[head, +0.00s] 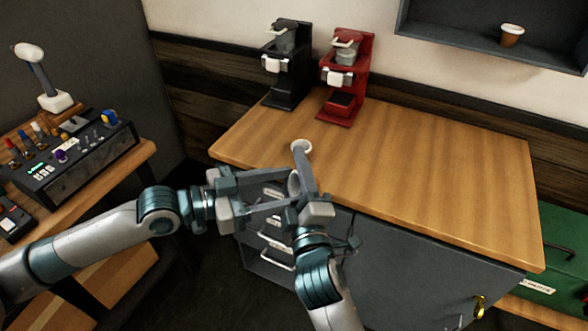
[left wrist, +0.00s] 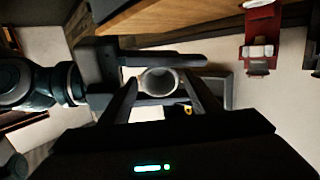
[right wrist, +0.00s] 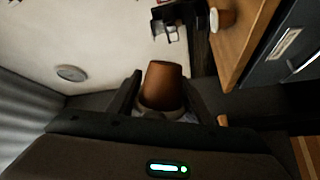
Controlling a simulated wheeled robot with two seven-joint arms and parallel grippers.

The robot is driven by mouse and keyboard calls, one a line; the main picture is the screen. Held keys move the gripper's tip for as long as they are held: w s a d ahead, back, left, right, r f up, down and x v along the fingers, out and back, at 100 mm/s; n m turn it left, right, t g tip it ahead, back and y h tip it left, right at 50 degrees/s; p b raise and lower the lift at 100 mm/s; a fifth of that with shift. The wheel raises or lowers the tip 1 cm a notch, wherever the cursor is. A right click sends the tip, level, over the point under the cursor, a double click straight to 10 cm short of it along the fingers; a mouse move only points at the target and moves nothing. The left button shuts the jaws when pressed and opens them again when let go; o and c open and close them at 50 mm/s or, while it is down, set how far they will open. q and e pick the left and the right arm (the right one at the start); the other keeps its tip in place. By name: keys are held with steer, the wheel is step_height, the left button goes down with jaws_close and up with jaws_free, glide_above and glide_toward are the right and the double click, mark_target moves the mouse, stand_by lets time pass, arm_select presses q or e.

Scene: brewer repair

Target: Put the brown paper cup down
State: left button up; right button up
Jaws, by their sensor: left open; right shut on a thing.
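The brown paper cup (right wrist: 164,84) is between the fingers of my right gripper (right wrist: 163,100), which is shut on it. In the left wrist view its pale round rim (left wrist: 160,82) faces that camera. In the head view only a pale part of it (head: 294,184) shows between the grippers, in front of the counter's near edge; it appears tipped on its side. My left gripper (left wrist: 162,98) is open, its fingers on either side of the cup's rim as seen from its wrist; I cannot tell whether they touch it.
A second cup (head: 302,147) stands near the wooden counter's (head: 430,180) front left corner. A black brewer (head: 288,65) and a red brewer (head: 346,80) stand behind. Another cup (head: 512,35) sits on the wall shelf. The counter's middle and right are clear. A control box (head: 75,160) is left.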

arm_select(q)
steer(key=v, duration=0.7)
steer(key=shift+a, duration=0.3)
